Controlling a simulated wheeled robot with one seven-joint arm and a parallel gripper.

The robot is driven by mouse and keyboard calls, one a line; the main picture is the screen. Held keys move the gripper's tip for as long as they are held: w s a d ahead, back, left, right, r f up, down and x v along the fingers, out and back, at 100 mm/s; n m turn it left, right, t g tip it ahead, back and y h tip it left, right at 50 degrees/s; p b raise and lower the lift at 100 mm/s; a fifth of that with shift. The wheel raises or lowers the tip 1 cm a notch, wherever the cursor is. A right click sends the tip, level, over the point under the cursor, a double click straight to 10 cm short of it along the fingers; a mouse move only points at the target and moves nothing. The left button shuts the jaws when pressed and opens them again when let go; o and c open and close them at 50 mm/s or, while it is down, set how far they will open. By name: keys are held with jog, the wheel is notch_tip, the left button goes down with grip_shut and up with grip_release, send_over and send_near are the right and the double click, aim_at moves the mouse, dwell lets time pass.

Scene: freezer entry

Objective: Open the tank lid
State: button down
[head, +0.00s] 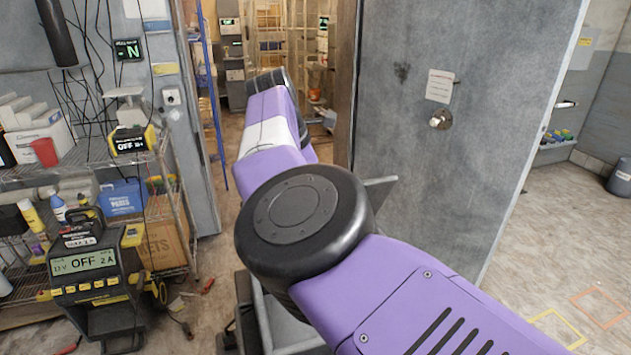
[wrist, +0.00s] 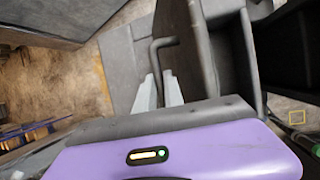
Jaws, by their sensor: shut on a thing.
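In the wrist view, my gripper (wrist: 160,82) has its two pale fingers around the lower end of a thin bent grey handle (wrist: 166,41). The fingers are shut on this handle. The handle stands beside a flat grey panel (wrist: 122,65), which looks like the tank lid. A dark box-like hollow (wrist: 283,50), perhaps the tank, lies to the right behind a thick grey edge. I cannot tell how far the lid is raised. In the head view, my arm hides my gripper and most of the tank; a grey flat edge (head: 381,189) shows beside the arm.
A large grey door (head: 445,60) stands right of my arm. At the left is a wire shelf (head: 80,158) with boxes and bottles, and a black device (head: 95,275) reading OFF on the floor. Free floor (head: 580,240) lies at the right.

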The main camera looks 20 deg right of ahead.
jog(key=shift+f, duration=0.35)
jog(key=c, duration=1.5)
grip_release()
jog(key=shift+o, duration=0.2)
jog(key=shift+r, duration=0.15)
jog(key=b+v, duration=0.1)
jog(key=v, duration=0.6)
jog(key=shift+r+b, duration=0.35)
jog(key=shift+a, duration=0.15)
